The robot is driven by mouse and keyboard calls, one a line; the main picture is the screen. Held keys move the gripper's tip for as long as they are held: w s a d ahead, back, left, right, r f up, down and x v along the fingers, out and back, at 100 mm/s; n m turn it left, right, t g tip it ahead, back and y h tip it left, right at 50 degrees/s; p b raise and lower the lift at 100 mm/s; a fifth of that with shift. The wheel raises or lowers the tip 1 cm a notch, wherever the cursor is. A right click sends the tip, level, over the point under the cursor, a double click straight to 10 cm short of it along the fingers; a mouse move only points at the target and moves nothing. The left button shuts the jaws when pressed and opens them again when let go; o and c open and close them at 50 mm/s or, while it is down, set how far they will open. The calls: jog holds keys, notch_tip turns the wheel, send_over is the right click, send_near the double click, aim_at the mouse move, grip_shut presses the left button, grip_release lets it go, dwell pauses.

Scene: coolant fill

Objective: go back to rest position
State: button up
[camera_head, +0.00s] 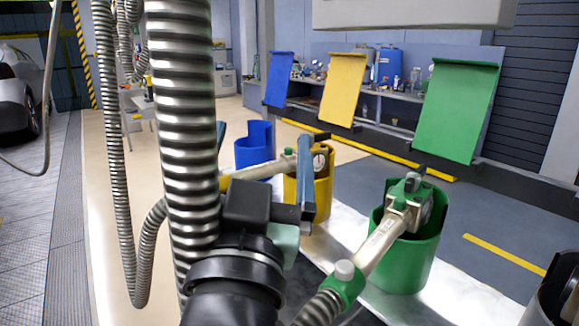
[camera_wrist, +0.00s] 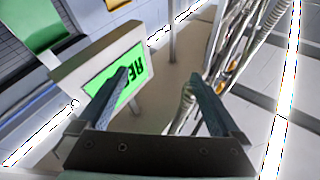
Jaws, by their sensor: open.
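My gripper (camera_wrist: 157,82) is open, with nothing between its two blue-grey fingers in the wrist view. In the head view my gripper (camera_head: 262,135) is raised in front of the holders, partly hidden by a thick ribbed hose. A green-marked nozzle (camera_head: 386,235) sits tilted in the green holder (camera_head: 405,266). A yellow-marked nozzle (camera_head: 258,170) is at the yellow holder (camera_head: 322,190), partly covered by my gripper. The blue holder (camera_head: 253,150) stands farther back; I cannot tell what is in it.
Ribbed hoses (camera_head: 128,170) hang at the left, close to my arm. A sign with a lit green screen (camera_wrist: 115,75) lies beyond my fingers in the wrist view. Blue, yellow and green panels (camera_head: 458,110) stand behind the holders. A car (camera_head: 20,90) is at far left.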

jog(key=s+d+r+n+t+y+p, duration=0.1)
jog(key=s+d+r+t, duration=0.15)
jog(key=s+r, duration=0.4)
jog(key=s+d+r+n+t+p, duration=0.1)
jog(key=s+r+n+t+p, duration=0.2)
jog(key=r, duration=0.7)
notch_tip(320, 180, up, 12)
jog(key=m+p, duration=0.1)
jog(key=p, duration=1)
jog(key=shift+s+a+r+p, duration=0.2)
jog(key=shift+s+a+p, duration=0.1)
jog(key=shift+p, duration=0.1)
